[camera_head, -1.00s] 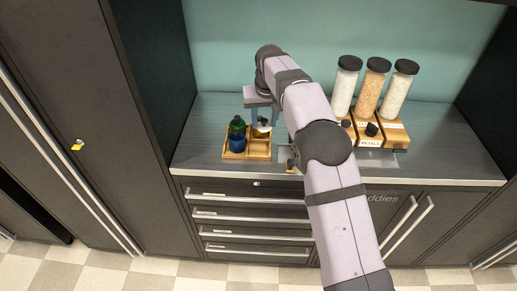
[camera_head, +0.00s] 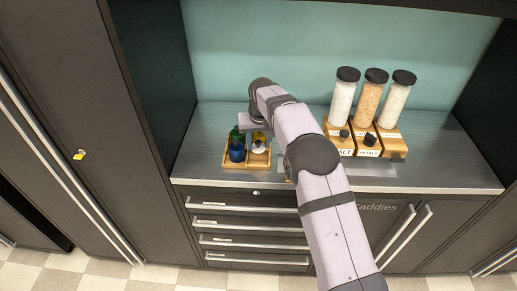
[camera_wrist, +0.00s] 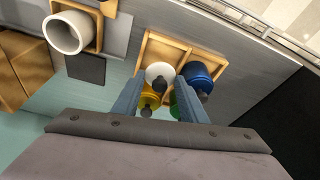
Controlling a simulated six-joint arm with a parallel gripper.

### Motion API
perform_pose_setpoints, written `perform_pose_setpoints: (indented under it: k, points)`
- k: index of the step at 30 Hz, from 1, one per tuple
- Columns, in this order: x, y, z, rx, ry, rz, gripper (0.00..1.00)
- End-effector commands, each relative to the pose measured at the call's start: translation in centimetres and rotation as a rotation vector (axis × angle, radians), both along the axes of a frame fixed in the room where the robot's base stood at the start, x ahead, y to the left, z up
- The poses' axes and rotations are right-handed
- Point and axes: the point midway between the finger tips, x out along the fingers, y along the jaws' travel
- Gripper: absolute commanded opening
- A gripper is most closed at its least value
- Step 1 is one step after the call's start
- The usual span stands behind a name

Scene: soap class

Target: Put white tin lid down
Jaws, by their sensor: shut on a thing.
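A wooden divided tray (camera_head: 231,166) stands on the counter left of centre and also shows in the wrist view (camera_wrist: 143,54). My gripper (camera_wrist: 160,82) is over the tray, its fingers around a small round white thing with a dark knob, which looks like the white tin lid (camera_wrist: 159,70). The white also shows low over the tray's right part in the head view (camera_head: 259,149). Whether it touches what is below is hidden. A blue container (camera_head: 237,154), a green one (camera_head: 235,136) and a yellow one (camera_wrist: 150,98) are close beside it.
Three tall black-capped jars (camera_head: 374,102) stand on wooden dispensers (camera_head: 390,143) at the right. The wrist view shows a white cup-like opening (camera_wrist: 66,33) in a wooden holder. Bare counter (camera_head: 205,125) lies left of the tray.

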Motion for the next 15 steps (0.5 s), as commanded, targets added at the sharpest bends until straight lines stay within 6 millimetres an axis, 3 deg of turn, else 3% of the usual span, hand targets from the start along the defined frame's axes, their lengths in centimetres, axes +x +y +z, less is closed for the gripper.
perform_pose_setpoints:
  k: [5,15]
  points:
    - [0.0,0.0,-0.3,0.0,0.0,0.0,0.18]
    - [0.0,0.0,-3.6,0.0,0.0,0.0,0.18]
